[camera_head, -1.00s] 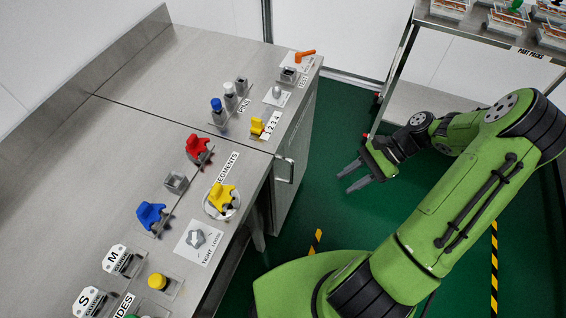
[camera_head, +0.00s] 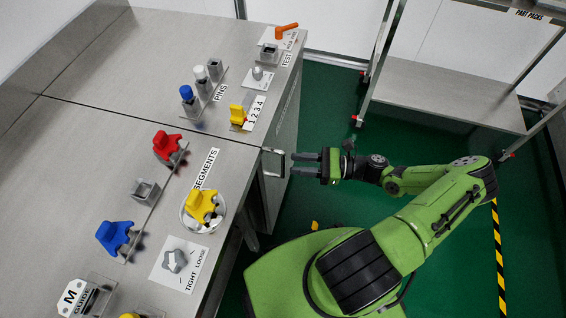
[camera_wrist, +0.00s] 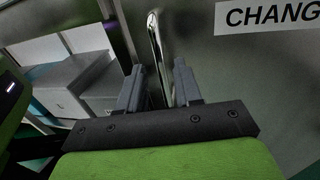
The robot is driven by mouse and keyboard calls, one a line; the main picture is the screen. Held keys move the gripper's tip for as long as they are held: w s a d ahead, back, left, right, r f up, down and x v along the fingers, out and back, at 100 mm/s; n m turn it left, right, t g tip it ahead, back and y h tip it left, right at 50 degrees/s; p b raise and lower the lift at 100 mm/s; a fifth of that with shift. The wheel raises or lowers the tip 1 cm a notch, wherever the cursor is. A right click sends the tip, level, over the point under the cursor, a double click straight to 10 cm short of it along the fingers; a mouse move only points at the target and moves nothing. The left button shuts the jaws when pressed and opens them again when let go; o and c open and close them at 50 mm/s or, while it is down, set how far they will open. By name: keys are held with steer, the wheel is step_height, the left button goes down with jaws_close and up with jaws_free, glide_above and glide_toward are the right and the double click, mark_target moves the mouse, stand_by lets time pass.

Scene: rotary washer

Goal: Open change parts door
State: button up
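The change parts door is a grey metal panel in the wrist view (camera_wrist: 240,70), with a label partly reading "CHANG" (camera_wrist: 266,15). Its handle (camera_wrist: 156,50) is a shiny upright bar. In the head view the handle (camera_head: 275,163) sticks out below the counter's edge. My gripper (camera_head: 303,162) is level with the handle and points left at it. In the wrist view my gripper (camera_wrist: 158,80) has its two fingers apart, with the handle bar between them. I cannot see either finger pressed on the bar. The door looks closed.
The counter (camera_head: 90,120) carries red, blue and yellow parts and pins. An orange lever (camera_head: 287,30) stands at its far end. A metal rack (camera_head: 450,90) stands at the back right. The green floor (camera_head: 340,115) between them is clear.

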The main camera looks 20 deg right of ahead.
mark_target(283, 163)
steer(key=x, duration=0.5)
steer(key=shift+b, duration=0.35)
steer(key=shift+c, duration=0.4)
jaws_close()
